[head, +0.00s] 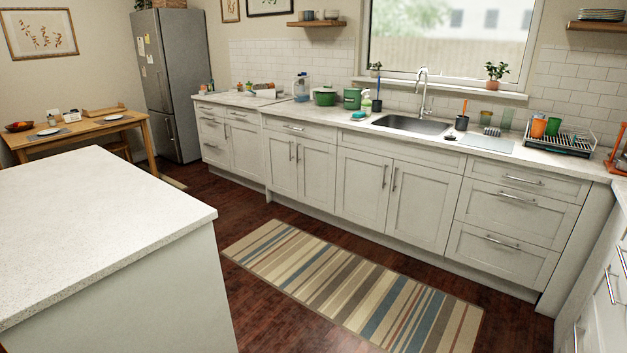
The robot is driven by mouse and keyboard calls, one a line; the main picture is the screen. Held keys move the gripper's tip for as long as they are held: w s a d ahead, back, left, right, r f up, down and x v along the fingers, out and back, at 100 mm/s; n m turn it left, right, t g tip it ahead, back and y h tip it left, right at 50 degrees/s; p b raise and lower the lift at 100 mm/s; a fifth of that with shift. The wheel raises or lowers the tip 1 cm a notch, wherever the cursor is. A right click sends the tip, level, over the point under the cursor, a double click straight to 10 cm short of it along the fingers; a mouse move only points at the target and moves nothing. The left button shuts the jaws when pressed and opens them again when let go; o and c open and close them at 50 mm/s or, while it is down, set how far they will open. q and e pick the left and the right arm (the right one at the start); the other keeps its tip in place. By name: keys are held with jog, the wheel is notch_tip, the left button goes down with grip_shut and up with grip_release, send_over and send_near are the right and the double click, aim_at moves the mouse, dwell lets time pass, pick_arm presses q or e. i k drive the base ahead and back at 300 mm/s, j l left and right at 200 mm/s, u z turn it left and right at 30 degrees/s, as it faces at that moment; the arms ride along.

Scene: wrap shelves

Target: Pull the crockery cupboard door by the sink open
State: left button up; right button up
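The sink (411,124) is set in the long counter under the window. Below it is a pair of pale cupboard doors, a left one (361,186) and a right one (419,208), with upright bar handles near their shared edge. Another pair of doors (297,167) is to the left of these. All these doors look shut. I cannot tell from the outside which one hides the crockery. Neither of my grippers is in view.
A striped rug (350,285) lies on the dark floor before the cupboards. An island with a pale worktop (90,230) fills the left foreground. Drawers (510,210) stand right of the sink doors. A dish rack (569,141) is on the counter. More units close the right side.

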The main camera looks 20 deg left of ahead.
aim_at(316, 161)
jog(key=i+j+u, duration=0.15)
jog(key=i, duration=0.25)
jog(key=i+j+u, duration=0.1)
jog(key=i+j, duration=0.2)
jog(key=i+z, duration=0.2)
jog(key=i, duration=0.25)
jog(key=i+j+z, duration=0.2)
jog(key=i, duration=0.2)
jog(key=i+z, duration=0.2)
jog(key=i, duration=0.25)
jog(key=i+u, duration=0.15)
jog(key=i, duration=0.75)
jog(key=i+u, duration=0.35)
jog(key=i+j+u, duration=0.1)
jog(key=u, duration=0.25)
jog(key=i+l+u, duration=0.15)
jog(key=i+u, duration=0.2)
jog(key=i, duration=0.05)
